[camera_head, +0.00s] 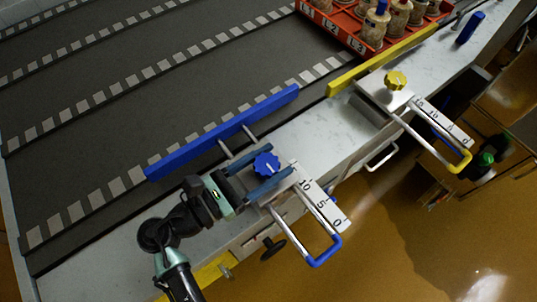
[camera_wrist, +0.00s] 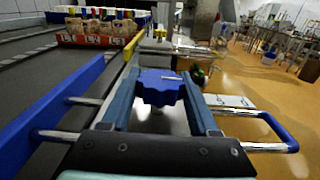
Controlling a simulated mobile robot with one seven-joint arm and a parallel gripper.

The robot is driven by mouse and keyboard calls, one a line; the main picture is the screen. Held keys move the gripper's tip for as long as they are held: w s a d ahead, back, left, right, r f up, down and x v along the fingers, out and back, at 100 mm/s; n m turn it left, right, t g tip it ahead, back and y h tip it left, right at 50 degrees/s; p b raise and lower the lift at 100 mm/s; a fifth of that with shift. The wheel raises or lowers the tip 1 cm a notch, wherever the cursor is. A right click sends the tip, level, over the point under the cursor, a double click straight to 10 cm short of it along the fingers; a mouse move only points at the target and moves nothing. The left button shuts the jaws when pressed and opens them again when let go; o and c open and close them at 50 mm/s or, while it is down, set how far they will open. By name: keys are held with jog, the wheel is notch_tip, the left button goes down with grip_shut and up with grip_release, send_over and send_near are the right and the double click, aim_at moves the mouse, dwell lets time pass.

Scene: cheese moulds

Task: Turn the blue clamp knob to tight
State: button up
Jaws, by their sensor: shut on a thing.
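The blue clamp knob (camera_head: 266,163) sits on the metal clamp block of the near guide, beside the blue rail (camera_head: 225,133). In the wrist view the knob (camera_wrist: 160,87) has a scalloped rim and a short pale mark on its top. My gripper (camera_head: 276,170) comes in low from the left, its two blue-grey fingers on either side of the knob. In the wrist view my gripper (camera_wrist: 158,76) is shut on the knob. The knob's underside is hidden.
A blue U-shaped handle (camera_head: 325,251) and a 0-5-10 scale (camera_head: 322,205) lie right of the knob. A second guide has a yellow knob (camera_head: 395,80) and yellow rail (camera_head: 385,58). A red crate (camera_head: 345,32) holds several moulds. A dark belt fills the left.

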jog(key=m+g+h, duration=0.1)
jog(key=m+g, duration=0.1)
jog(key=g, duration=0.1)
jog(key=m+g+h+p, duration=0.1)
jog(key=m+g+h, duration=0.1)
jog(key=g, duration=0.1)
jog(key=shift+m+g, duration=0.3)
jog(key=shift+s+m+g, duration=0.1)
jog(key=shift+m+g, duration=0.3)
jog(key=shift+g, duration=0.2)
jog(key=shift+d+f+m+g+p, duration=0.1)
jog(key=shift+m+g+p, duration=0.3)
jog(key=shift+g, duration=0.2)
jog(key=o, duration=1.4)
